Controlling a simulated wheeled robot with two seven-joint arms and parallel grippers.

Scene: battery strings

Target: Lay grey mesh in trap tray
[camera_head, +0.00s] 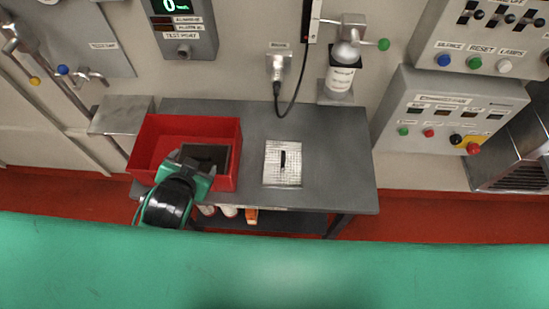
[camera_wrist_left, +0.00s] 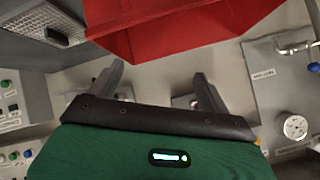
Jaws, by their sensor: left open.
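A light grey mesh sheet (camera_head: 270,163) with a dark strip at its middle lies flat on the dark grey table. A red open tray (camera_head: 190,126) stands at the table's left end; it also shows in the left wrist view (camera_wrist_left: 185,25). I cannot tell which is the trap tray. My left gripper (camera_head: 193,163) is over the red tray's front edge, left of the mesh. Its fingers are apart and empty in the left wrist view (camera_wrist_left: 159,75). My right gripper is not seen.
The grey table (camera_head: 335,165) is clear right of the mesh. A control panel (camera_head: 450,115) is at the right. Several items stand under the table.

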